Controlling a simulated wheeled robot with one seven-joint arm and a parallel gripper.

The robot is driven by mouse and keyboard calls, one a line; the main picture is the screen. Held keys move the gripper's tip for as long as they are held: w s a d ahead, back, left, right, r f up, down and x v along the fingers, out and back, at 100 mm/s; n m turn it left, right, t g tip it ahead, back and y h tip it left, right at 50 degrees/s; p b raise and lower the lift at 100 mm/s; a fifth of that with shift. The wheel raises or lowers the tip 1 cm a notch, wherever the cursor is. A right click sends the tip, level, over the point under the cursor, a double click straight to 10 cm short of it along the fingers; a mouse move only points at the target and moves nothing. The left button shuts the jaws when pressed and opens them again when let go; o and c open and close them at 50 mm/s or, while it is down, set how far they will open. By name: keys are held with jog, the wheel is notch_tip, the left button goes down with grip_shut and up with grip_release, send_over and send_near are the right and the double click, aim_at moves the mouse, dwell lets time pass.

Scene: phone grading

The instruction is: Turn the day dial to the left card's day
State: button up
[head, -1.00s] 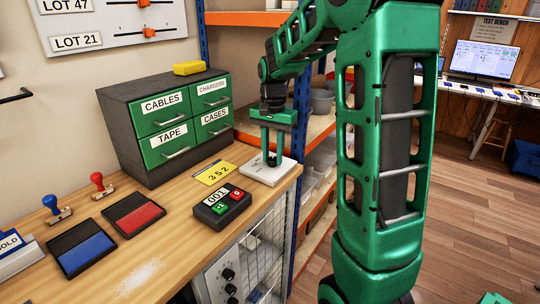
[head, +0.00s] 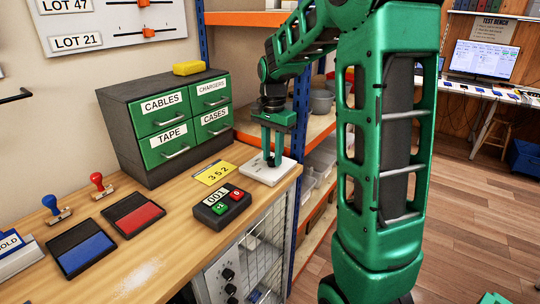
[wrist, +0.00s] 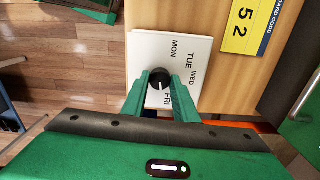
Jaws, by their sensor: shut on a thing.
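The day dial is a white plate (head: 259,172) at the bench's right end, with a small black knob (wrist: 159,77) in its middle. In the wrist view the plate reads MON, TUE, WED and FRI around the knob; a stretch between WED and FRI is covered by a finger. A short white mark shows on the knob, on its side toward my palm. My gripper (head: 273,160) points down over the plate, its fingers (wrist: 160,80) shut on the knob from both sides. No card with a readable day is in view.
A yellow card (head: 215,173) reading 352 and a black counter box (head: 222,206) lie close left of the plate. The drawer cabinet (head: 165,125) stands behind. Red and blue ink pads (head: 134,214) and two stamps are further left. A shelf rack (head: 318,130) is beyond the bench end.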

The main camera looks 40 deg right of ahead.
aim_at(271, 159)
jog(key=o, duration=1)
jog(key=shift+w+a+r, duration=0.1)
jog(key=shift+w+a, duration=0.1)
jog(key=shift+o, duration=0.3)
jog(key=shift+s+d, duration=0.1)
notch_tip(271, 159, up, 11)
jog(key=shift+f, duration=0.2)
jog(key=s+f+n, duration=0.2)
jog(key=s+f, duration=0.2)
jog(key=s, duration=0.5)
jog(key=s+a+f+n, duration=0.1)
jog(key=s+f+n, duration=0.2)
jog(key=s, duration=0.7)
jog(key=s+a+f+n, duration=0.1)
jog(key=s+f+n, duration=0.2)
jog(key=s, duration=0.7)
jog(key=shift+s+a+f, duration=0.2)
jog(key=shift+a+f, duration=0.05)
jog(key=shift+f, duration=0.7)
